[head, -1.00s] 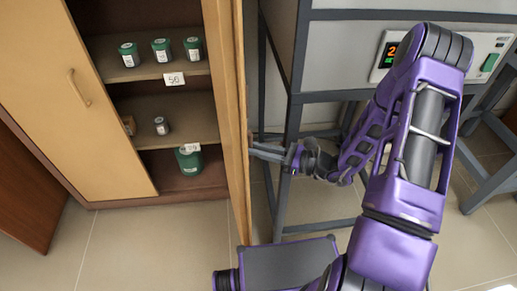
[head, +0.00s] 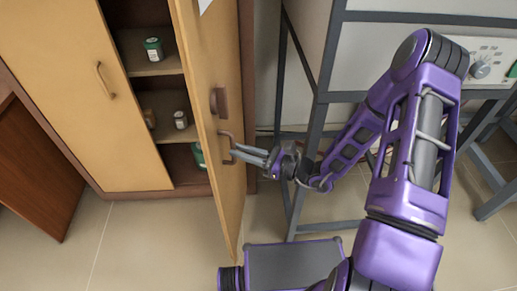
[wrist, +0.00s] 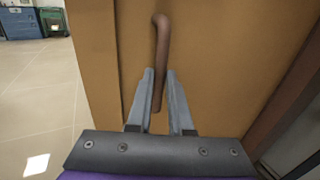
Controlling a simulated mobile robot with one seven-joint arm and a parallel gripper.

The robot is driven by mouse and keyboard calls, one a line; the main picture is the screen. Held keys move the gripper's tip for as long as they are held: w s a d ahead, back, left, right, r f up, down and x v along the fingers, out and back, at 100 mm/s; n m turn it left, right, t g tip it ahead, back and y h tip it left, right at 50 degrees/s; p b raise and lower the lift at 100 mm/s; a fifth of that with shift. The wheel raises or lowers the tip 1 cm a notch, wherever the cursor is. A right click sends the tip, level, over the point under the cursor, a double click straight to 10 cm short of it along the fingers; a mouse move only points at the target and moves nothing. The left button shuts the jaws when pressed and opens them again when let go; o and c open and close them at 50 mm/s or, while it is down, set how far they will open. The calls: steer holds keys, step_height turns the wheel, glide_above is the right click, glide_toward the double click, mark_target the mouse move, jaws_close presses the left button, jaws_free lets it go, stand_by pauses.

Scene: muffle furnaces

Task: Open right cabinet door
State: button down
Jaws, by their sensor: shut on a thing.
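The right cabinet door (head: 222,190) stands partly open, swung out towards me, with its outer face turned to the right. Its brown bar handle (wrist: 161,45) is upright in the wrist view, with its lower part between my fingers. My gripper (head: 240,152) reaches the door from the right in the head view and is shut on this handle (head: 226,136). The fingers also show in the wrist view (wrist: 159,90), one on each side of the bar. The fingers hide part of the handle in the head view.
The left cabinet door (head: 70,70) is shut. A grey metal stand (head: 322,130) is close behind my gripper on the right. Tiled floor (head: 150,240) is clear in front.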

steer(key=shift+s+a+f, duration=0.1)
steer(key=shift+s+a, duration=0.3)
steer(key=shift+a, duration=0.1)
steer(key=c, duration=0.8)
jaws_free()
steer(key=shift+c, duration=0.2)
steer(key=shift+d, duration=0.1)
steer(key=v, duration=1.7)
steer(key=shift+p, duration=0.35)
steer(key=shift+d, duration=0.1)
